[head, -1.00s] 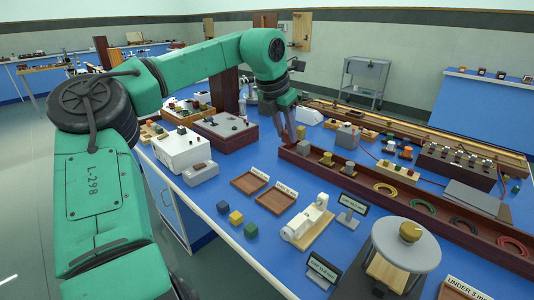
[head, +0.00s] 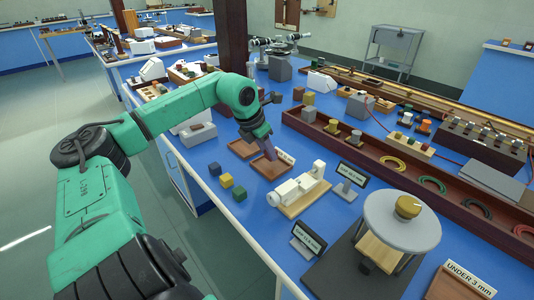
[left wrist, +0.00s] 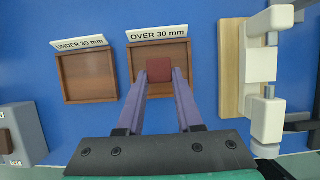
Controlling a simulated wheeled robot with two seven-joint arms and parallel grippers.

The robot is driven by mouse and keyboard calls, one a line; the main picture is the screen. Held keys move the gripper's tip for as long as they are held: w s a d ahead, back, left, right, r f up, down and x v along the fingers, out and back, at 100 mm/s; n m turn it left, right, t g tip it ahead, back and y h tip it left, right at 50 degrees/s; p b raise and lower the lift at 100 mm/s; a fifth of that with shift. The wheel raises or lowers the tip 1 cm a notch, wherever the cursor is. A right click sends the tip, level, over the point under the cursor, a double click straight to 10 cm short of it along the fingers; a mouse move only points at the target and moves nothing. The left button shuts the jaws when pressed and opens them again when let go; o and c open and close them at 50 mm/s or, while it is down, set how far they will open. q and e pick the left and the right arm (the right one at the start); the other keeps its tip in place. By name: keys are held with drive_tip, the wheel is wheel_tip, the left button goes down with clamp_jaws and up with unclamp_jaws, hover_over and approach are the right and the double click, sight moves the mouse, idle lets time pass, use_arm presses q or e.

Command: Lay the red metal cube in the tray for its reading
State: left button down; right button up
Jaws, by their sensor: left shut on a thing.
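The red metal cube (left wrist: 159,70) is between the purple fingertips of my left gripper (left wrist: 160,75), which is shut on it. In the left wrist view the cube lies over the brown OVER 30 mm tray (left wrist: 180,53); whether it touches the tray floor I cannot tell. The UNDER 30 mm tray (left wrist: 88,76) is to its left and looks empty. In the head view my left gripper (head: 268,152) points down at the nearer small tray (head: 276,166), with the other tray (head: 242,147) just behind. The cube is not clear there. My right gripper is not in view.
A white measuring device on a wooden base (head: 303,188) stands right of the trays, with a display (head: 352,174) beside it. Several small coloured cubes (head: 226,181) lie at the front left. A round grey platform (head: 402,222) stands at the front right.

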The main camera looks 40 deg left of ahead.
sight(267, 168)
use_arm(q)
wheel_tip(267, 168, down, 2)
drive_tip(key=shift+f, duration=0.45)
drive_tip(key=shift+r, duration=0.1)
drive_tip(key=shift+f+b, duration=0.2)
drive_tip(key=shift+b, duration=0.15)
drive_tip(key=c, duration=0.6)
unclamp_jaws()
drive_tip(key=shift+r, duration=0.1)
drive_tip(key=shift+o, duration=0.2)
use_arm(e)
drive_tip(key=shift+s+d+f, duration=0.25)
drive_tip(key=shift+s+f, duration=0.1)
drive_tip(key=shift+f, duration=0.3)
use_arm(q)
drive_tip(key=shift+r, duration=0.1)
